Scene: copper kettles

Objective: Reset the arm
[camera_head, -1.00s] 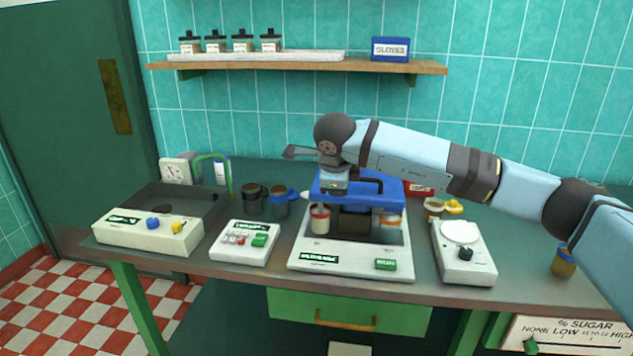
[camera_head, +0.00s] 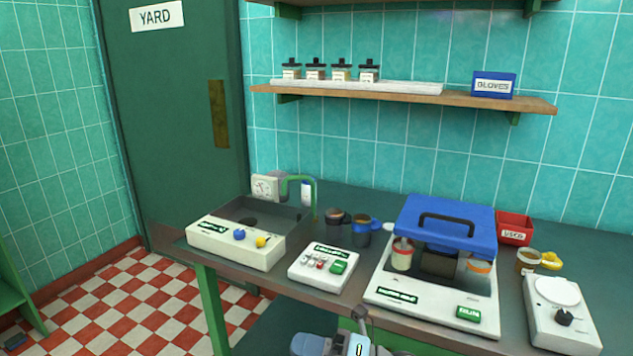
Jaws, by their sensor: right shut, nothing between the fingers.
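My right arm shows only at the bottom edge, in front of the bench. Its right gripper (camera_head: 362,318) is a small dark tip there, shut and empty, apart from the things on the bench. The white device (camera_head: 435,300) with a green button has a blue cover (camera_head: 447,222) with a dark handle over it. Jars show under the cover. No gripper touches the handle. My left gripper is not in view.
A sink-like unit (camera_head: 236,245) with blue and yellow knobs, a button box (camera_head: 322,268), dark mugs (camera_head: 361,230), a red bin (camera_head: 514,228) and a white scale-like device (camera_head: 562,315) stand on the bench. A shelf (camera_head: 420,96) runs above. Checkered floor (camera_head: 110,315) is open at left.

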